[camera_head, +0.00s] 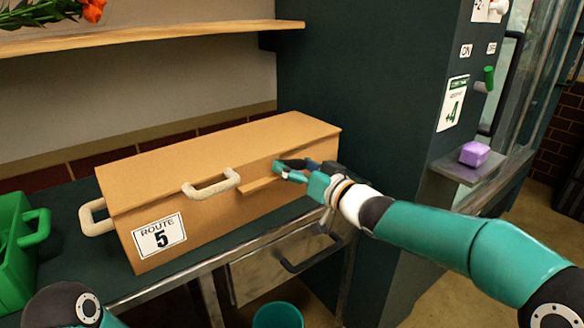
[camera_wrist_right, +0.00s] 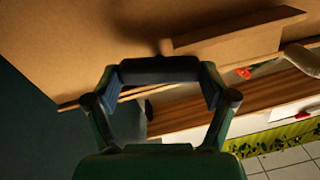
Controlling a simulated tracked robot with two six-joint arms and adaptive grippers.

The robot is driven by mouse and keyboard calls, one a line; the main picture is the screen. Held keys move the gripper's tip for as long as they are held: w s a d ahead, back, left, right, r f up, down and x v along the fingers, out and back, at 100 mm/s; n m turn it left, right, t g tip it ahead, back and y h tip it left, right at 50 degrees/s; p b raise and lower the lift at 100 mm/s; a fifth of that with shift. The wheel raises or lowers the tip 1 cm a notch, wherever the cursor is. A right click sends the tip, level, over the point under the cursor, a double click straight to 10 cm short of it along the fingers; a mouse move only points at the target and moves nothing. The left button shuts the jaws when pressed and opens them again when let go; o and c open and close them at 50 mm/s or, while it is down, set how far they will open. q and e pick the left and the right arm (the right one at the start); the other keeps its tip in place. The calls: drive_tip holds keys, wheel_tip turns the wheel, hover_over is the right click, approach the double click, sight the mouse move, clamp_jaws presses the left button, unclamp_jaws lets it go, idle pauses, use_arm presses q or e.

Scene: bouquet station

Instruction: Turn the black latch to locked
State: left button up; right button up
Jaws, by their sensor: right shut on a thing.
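A long tan box (camera_head: 220,165) with a "ROUTE 5" label (camera_head: 159,236) lies on the dark counter. My right gripper (camera_head: 285,170) is at the right part of its front face, beside a narrow tan ledge (camera_head: 262,184). In the right wrist view, my right gripper (camera_wrist_right: 160,85) has its fingers at both ends of a black bar (camera_wrist_right: 158,69), which appears to be the black latch, and is shut on it. The bar lies crosswise against the tan surface. In the head view my fingers mostly hide the latch. My left gripper is out of view.
White handles (camera_head: 211,186) are on the box's front and left end. A green crate (camera_head: 18,250) stands at the left. A wooden shelf (camera_head: 150,35) runs above. A dark cabinet (camera_head: 370,80) and a ledge with a purple block (camera_head: 474,153) are at the right.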

drive_tip(key=shift+d+n, duration=0.15)
drive_tip(key=shift+n, duration=1.35)
drive_tip(key=shift+r, duration=0.1)
drive_tip(key=o, duration=1)
drive_tip(key=v, duration=1.2)
